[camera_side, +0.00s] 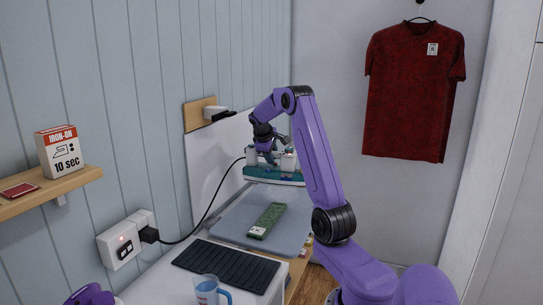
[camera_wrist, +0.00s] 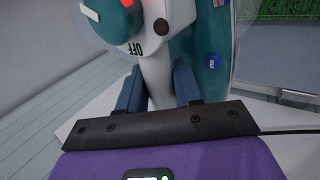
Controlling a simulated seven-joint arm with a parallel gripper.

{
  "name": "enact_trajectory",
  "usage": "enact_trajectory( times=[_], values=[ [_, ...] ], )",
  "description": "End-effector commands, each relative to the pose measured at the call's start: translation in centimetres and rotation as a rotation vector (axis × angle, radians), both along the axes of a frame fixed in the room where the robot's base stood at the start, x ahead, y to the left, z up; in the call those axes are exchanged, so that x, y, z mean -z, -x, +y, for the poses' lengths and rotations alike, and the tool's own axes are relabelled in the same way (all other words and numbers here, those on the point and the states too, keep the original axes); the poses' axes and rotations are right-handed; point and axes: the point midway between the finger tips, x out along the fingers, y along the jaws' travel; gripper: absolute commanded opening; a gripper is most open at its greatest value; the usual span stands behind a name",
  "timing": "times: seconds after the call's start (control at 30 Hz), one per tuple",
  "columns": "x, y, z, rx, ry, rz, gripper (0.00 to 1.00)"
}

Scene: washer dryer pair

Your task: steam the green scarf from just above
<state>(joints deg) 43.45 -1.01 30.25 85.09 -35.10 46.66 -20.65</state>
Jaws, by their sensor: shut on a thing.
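The green scarf (camera_side: 267,220) lies folded in a narrow strip on the grey ironing surface (camera_side: 236,222). Part of a green patterned cloth, likely the scarf, shows at the top right of the wrist view (camera_wrist: 288,9). My gripper (camera_side: 268,149) is shut on the handle of a white and teal iron (camera_side: 274,174). In the wrist view my blue fingers (camera_wrist: 158,88) clasp the white handle of the iron (camera_wrist: 205,42), beside a teal dial marked OFF and a red lit spot. The iron is beyond the scarf in the side view, apparently raised; its exact height is unclear.
A black cord (camera_side: 213,203) runs from the iron to a wall socket (camera_side: 126,240). A black ribbed mat (camera_side: 230,264) and a blue mug (camera_side: 207,290) are in front. A shelf (camera_side: 55,190) holds an iron-on box (camera_side: 60,152). A red shirt (camera_side: 413,95) hangs behind.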

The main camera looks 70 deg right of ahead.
Motion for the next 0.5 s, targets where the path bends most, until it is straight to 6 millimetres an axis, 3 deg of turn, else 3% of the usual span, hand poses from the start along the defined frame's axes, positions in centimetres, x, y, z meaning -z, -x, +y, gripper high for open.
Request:
enact_trajectory(
  times=[0.5],
  values=[
    [1.9, 0.0, -0.1, -0.001, 0.004, -0.002, 0.00]
  ],
)
